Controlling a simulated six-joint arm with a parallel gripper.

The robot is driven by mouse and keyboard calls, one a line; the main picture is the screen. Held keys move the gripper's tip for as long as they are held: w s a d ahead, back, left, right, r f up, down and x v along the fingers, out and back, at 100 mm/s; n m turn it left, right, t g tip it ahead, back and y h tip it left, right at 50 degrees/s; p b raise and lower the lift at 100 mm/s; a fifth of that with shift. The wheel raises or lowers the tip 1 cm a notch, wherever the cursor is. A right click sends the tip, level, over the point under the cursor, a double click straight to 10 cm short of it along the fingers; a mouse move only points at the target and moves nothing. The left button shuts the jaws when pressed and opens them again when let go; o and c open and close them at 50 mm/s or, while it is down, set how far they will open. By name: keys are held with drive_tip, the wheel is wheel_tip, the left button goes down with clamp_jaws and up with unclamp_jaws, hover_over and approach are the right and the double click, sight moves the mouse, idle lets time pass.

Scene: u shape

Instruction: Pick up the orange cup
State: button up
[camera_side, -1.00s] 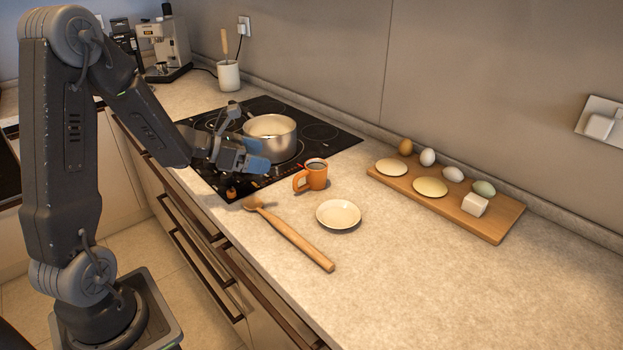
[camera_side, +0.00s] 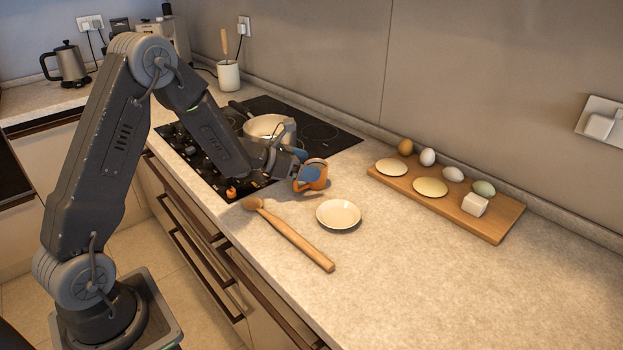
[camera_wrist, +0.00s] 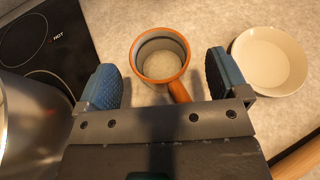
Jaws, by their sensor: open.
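The orange cup (camera_side: 318,177) stands upright on the counter beside the cooktop, partly hidden by my gripper in the side view. In the wrist view the orange cup (camera_wrist: 161,57) shows its grey inside, and its handle points toward my gripper. My gripper (camera_side: 305,168) is open with blue fingers. In the wrist view my gripper (camera_wrist: 164,84) has one finger on each side of the cup, with visible gaps between fingers and cup. The cup's rim lies slightly ahead of the fingers, and its handle lies between them.
A metal pot (camera_side: 270,128) on the black cooktop (camera_side: 322,137) is close to my gripper. A small plate (camera_side: 338,214) and a wooden spoon (camera_side: 298,240) lie in front. A wooden board (camera_side: 484,224) with eggs is at right. The right foreground counter is clear.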

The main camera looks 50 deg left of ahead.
drive_tip(key=shift+w+d+f, duration=0.15)
drive_tip(key=shift+w+d, duration=0.05)
drive_tip(key=shift+w, duration=0.15)
drive_tip(key=c, duration=1.1)
